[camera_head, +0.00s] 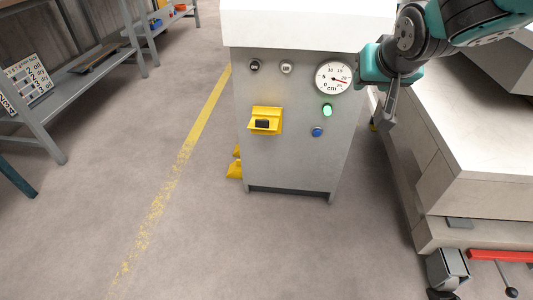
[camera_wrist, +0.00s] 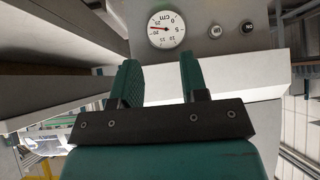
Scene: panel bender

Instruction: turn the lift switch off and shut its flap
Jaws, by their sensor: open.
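The yellow switch housing (camera_head: 276,129) sits on the left of the grey cabinet front in the head view. Its yellow flap (camera_head: 266,111) appears raised, and the dark switch (camera_head: 262,124) shows beneath it. I cannot tell the switch's position. My gripper (camera_head: 391,103) is right of the cabinet front, well apart from the switch, and points downward. In the wrist view my gripper (camera_wrist: 160,76) has its two green fingers spread with nothing between them. The switch and flap are not visible in the wrist view.
The cabinet (camera_head: 292,160) also bears a round cm gauge (camera_head: 333,78), two small knobs, a lit green lamp (camera_head: 327,110) and a blue button (camera_head: 317,132). A pale machine bed (camera_head: 470,120) stands at right. Shelving (camera_head: 90,65) stands at left. Floor before the cabinet is clear.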

